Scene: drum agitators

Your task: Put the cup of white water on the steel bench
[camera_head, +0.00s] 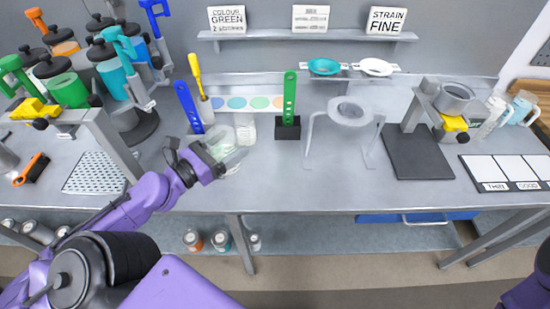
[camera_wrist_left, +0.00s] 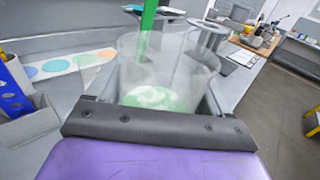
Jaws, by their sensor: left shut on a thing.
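My left gripper (camera_head: 222,166) is shut on a clear cup (camera_head: 236,158) with a little pale content at the bottom. In the left wrist view the cup (camera_wrist_left: 168,70) stands roughly upright between the jaws, and its content looks whitish with a green tint. The cup is over the steel bench (camera_head: 270,185), near its middle left; I cannot tell whether its base touches the surface. The gripper hides part of the cup in the head view. My right gripper is not in view.
Close behind the cup are another clear container (camera_head: 245,128), a blue upright strip (camera_head: 187,103) and a green one (camera_head: 290,97) in a black block. A ring stand (camera_head: 349,112) stands to the right. Bench between that stand and a dark plate (camera_head: 417,152) is clear, as is the front strip.

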